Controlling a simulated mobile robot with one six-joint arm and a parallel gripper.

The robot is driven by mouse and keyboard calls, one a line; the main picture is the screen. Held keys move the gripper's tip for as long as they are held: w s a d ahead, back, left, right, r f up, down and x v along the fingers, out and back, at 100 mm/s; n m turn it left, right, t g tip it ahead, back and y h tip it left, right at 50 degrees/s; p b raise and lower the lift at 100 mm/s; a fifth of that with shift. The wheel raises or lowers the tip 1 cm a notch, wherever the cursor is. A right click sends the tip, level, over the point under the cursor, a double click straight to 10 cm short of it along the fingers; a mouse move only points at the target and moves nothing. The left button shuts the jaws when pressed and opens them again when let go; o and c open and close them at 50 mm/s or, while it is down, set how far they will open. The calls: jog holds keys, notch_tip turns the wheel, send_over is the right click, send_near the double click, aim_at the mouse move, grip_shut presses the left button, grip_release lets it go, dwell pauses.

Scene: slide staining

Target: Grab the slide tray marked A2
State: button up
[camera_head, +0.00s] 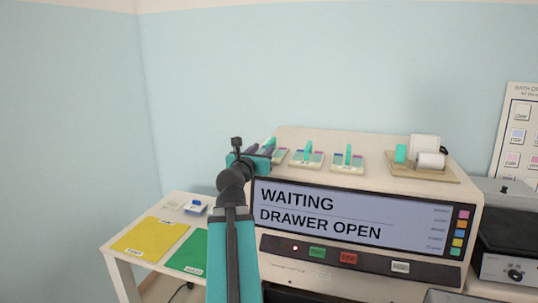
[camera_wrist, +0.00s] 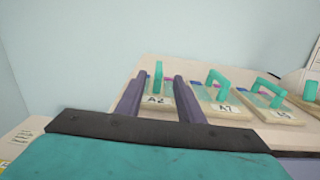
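The slide tray marked A2 (camera_wrist: 156,99) is a pale tray with a teal upright handle (camera_wrist: 158,76), on top of the stainer. In the wrist view it shows between the two dark fingers of my gripper (camera_wrist: 157,84). The fingers stand wide apart, with a gap on each side of the handle, and hold nothing. I cannot tell how far the tips are from the tray. In the head view my gripper (camera_head: 262,151) partly covers this tray (camera_head: 281,155), at the left end of the row.
Trays A7 (camera_wrist: 220,108) and another with a partly blurred label (camera_wrist: 277,113) stand to the right. A holder with white rolls (camera_head: 425,158) is farther right. The stainer's screen (camera_head: 350,215) reads "WAITING DRAWER OPEN". A side table with yellow (camera_head: 150,238) and green mats stands left.

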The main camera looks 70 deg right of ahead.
aim_at(273, 138)
jog(key=shift+d, duration=0.1)
jog(key=shift+w+d+p, duration=0.15)
jog(key=shift+d+p, duration=0.5)
jog(key=shift+d, duration=3.55)
jog(key=shift+w+d+p, duration=0.15)
jog(key=shift+d+p, duration=0.2)
jog(key=shift+d, duration=0.95)
jog(key=shift+w+d+p, duration=0.1)
jog(key=shift+d+p, duration=0.2)
jog(key=shift+d, duration=1)
jog(key=shift+c, duration=0.2)
grip_shut()
